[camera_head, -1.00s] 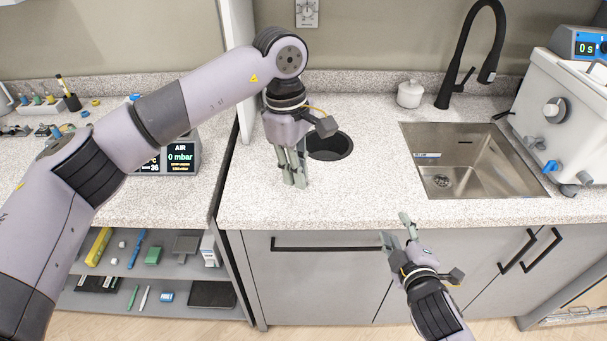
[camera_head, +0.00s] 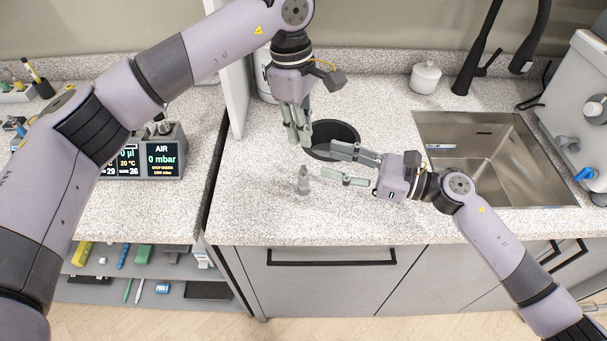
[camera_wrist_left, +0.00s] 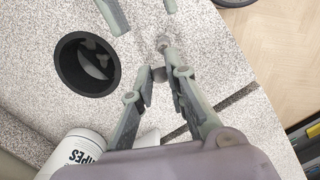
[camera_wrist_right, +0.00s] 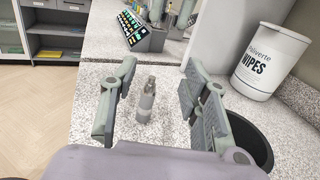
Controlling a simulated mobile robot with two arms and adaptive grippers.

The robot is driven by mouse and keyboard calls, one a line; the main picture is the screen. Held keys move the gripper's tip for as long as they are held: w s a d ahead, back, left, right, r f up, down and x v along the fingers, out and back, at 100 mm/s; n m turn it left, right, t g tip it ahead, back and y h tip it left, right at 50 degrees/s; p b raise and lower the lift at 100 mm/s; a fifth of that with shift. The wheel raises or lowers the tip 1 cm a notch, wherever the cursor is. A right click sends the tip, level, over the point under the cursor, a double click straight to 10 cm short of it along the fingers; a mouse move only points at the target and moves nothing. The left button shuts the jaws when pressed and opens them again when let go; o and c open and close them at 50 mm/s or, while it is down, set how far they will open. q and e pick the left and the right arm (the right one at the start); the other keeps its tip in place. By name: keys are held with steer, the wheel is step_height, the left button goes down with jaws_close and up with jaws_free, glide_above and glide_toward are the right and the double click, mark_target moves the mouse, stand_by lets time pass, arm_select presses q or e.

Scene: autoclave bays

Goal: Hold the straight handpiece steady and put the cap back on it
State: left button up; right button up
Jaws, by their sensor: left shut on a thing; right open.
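The straight handpiece (camera_head: 303,181), a small grey cylinder with a narrower top, stands upright on the counter. It also shows in the right wrist view (camera_wrist_right: 146,101) and the left wrist view (camera_wrist_left: 163,43). My right gripper (camera_head: 338,163) is open and level, with its fingers pointing left. In the right wrist view (camera_wrist_right: 150,108) the handpiece appears between the fingers, apart from both. My left gripper (camera_head: 304,139) points down above and behind the handpiece, fingers close together. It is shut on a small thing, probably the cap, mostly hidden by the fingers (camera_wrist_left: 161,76).
A round dark opening (camera_head: 335,136) in the counter lies behind the grippers. A white wipes tub (camera_wrist_right: 270,62) stands near it. A sink (camera_head: 490,155) is at right, and a display unit (camera_head: 150,152) at left. The counter in front of the handpiece is clear.

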glide_toward(303, 179)
steer(key=shift+w+a+f, duration=0.15)
steer(key=shift+w+a, duration=0.35)
steer(key=shift+a, duration=0.05)
steer(key=shift+w+a+f, duration=0.15)
steer(key=shift+w+a, duration=0.3)
steer(key=shift+a, duration=0.15)
steer(key=x, duration=0.7)
steer(key=shift+w+a+f, duration=0.15)
steer(key=shift+a+f, duration=0.1)
steer(key=shift+f, duration=0.15)
jaws_close()
